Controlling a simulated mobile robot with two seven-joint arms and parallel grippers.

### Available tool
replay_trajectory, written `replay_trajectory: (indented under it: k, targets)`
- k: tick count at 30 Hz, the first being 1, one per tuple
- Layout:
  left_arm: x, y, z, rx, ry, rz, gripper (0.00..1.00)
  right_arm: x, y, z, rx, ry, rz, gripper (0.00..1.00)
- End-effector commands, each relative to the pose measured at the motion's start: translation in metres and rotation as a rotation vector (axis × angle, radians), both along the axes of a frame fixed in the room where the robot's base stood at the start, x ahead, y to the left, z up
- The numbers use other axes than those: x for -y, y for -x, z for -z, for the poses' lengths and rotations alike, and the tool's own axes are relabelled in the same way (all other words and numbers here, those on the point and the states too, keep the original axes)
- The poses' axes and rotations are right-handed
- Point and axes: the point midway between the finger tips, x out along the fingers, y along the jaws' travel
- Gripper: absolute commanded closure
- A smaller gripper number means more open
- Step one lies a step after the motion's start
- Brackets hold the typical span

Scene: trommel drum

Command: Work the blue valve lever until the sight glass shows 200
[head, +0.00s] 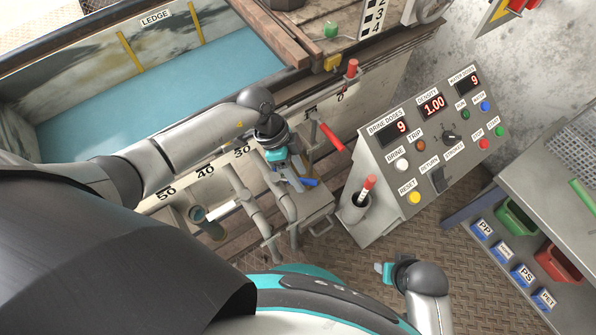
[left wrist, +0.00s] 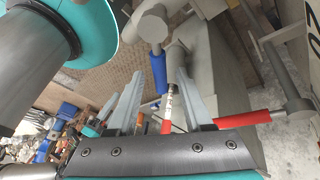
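The blue valve lever (head: 309,182) sticks out from the grey pipework below the tank wall. In the left wrist view its blue handle (left wrist: 158,73) lies just beyond and between my fingertips. My left gripper (head: 294,176) is beside the lever, its fingers (left wrist: 155,84) apart with nothing visibly clamped. Contact cannot be told. My right gripper (head: 383,272) hangs low near my base, away from the valve; its finger opening is unclear. I cannot make out a sight glass reading of 200.
A red lever (head: 331,137) is close to the right of my left gripper; its red handle crosses the left wrist view (left wrist: 240,118). A bin table (head: 555,190) is farther right.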

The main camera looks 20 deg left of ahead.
Motion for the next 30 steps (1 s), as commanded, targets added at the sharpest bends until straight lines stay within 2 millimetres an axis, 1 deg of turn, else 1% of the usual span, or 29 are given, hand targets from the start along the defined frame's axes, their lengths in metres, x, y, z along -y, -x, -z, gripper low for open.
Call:
replay_trajectory:
  k: [1, 2, 12, 13, 30]
  targets:
    - [0.0001, 0.0001, -0.0001, 0.0, 0.0, 0.0, 0.56, -0.0001, 0.0, 0.0, 0.0, 0.0, 0.0, 0.5]
    - [0.0, 0.0001, 0.0, 0.0, 0.0, 0.0, 0.59, -0.0001, 0.0, 0.0, 0.0, 0.0, 0.0, 0.5]
    - [0.0, 0.0, -0.0001, 0.0, 0.0, 0.0, 0.97, -0.0003, -0.0003, 0.0, 0.001, 0.0, 0.0, 0.5]
    - [0.0, 0.0, -0.0001, 0.0, 0.0, 0.0, 1.0, -0.0003, -0.0004, 0.0, 0.001, 0.0, 0.0, 0.5]
    - [-0.0001, -0.0001, -0.0003, 0.0, 0.0, 0.0, 1.0, -0.0002, -0.0002, 0.0004, 0.001, -0.001, 0.0, 0.5]
